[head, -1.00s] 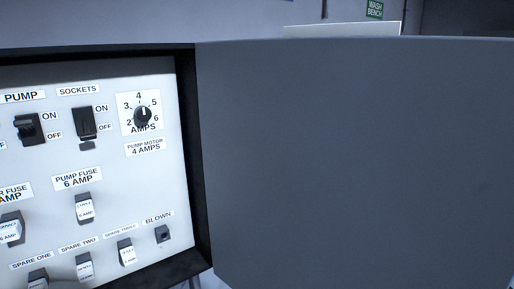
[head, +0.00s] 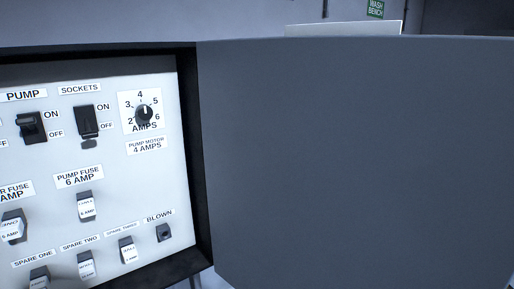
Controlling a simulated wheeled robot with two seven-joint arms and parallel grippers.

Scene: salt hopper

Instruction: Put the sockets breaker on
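The sockets breaker (head: 88,122) is a black switch under the SOCKETS label (head: 79,89) on the white panel. Its lever (head: 89,144) is at the bottom, beside the OFF label (head: 107,126); the ON label (head: 103,107) is higher up. To its left the pump breaker (head: 31,127) has its lever at the top, by its own ON label. Neither of my grippers shows in the head view.
A dial marked AMPS (head: 144,113) sits right of the breaker. Below are the pump fuse (head: 86,206), several spare fuses and a BLOWN socket (head: 163,232). A large grey door (head: 350,160) stands open at the right.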

